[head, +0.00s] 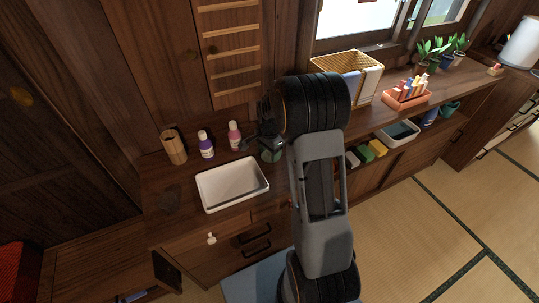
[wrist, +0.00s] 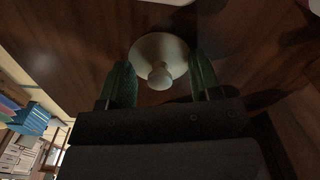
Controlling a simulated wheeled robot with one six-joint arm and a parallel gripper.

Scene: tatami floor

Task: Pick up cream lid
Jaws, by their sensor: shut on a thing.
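The cream lid (wrist: 159,48), a round disc with a knob, is in the wrist view between the two green fingers of my gripper (wrist: 160,70). The fingers press on its two sides, and its knob points toward the camera. Dark brown wood lies behind it; whether the lid touches that wood I cannot tell. In the head view my gripper (head: 264,146) is over the wooden counter, right of the white basin and partly covered by my arm. The lid cannot be made out there.
A wicker basket (head: 346,66) and an orange rack (head: 407,94) are to the right.

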